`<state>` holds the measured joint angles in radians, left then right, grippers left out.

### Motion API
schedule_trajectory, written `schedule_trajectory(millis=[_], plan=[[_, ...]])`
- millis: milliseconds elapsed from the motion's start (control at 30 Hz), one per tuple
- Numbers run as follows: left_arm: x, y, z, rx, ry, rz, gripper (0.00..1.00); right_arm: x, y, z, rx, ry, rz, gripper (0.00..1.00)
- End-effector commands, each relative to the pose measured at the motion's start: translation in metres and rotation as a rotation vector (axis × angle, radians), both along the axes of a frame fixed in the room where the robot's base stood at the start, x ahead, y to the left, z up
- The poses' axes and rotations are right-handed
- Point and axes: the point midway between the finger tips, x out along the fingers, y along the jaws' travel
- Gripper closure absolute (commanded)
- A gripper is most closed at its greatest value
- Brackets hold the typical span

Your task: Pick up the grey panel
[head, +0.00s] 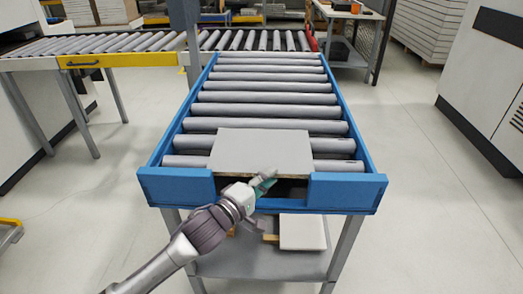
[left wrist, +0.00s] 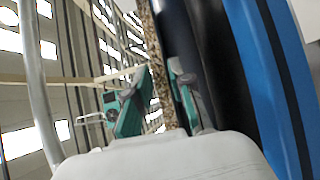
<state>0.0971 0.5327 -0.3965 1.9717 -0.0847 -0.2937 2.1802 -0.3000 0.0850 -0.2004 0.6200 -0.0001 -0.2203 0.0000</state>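The grey panel (head: 262,151) lies flat on the front rollers of the blue-framed conveyor. Its front edge shows in the gap of the front rail. My left gripper (head: 265,182) is at this front edge, near its middle. In the left wrist view the panel's speckled brown edge (left wrist: 159,85) runs between the two teal-padded fingers of my left gripper (left wrist: 160,85), one on each side. Whether the fingers press on the panel or stand just clear of it I cannot tell. My right gripper is not in view.
The blue frame (head: 345,190) borders the panel at both sides and in front. A shelf (head: 262,264) below holds another light board (head: 302,232). A second roller conveyor (head: 90,44) crosses behind. The floor on both sides is clear.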

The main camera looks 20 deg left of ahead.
Motion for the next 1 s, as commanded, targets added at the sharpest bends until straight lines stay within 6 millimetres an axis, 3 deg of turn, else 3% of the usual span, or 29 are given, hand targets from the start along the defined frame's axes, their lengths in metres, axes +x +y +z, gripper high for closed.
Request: schedule_trajectory(millis=[100, 267, 500, 633, 1000], plan=[[0.018, -0.010, 0.002, 0.001, -0.003, 0.001, 0.78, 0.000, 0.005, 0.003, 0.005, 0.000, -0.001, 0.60], [0.031, -0.015, 0.001, 0.001, 0.000, 0.001, 0.78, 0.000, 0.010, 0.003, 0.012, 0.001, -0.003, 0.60], [0.032, -0.015, 0.000, 0.000, 0.000, 0.001, 0.78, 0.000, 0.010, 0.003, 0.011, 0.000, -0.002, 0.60], [0.032, -0.015, 0.000, 0.000, 0.000, 0.001, 1.00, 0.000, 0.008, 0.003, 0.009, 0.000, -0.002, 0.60], [0.032, -0.015, 0.002, 0.001, -0.006, 0.000, 1.00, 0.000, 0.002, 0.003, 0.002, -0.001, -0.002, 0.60]])
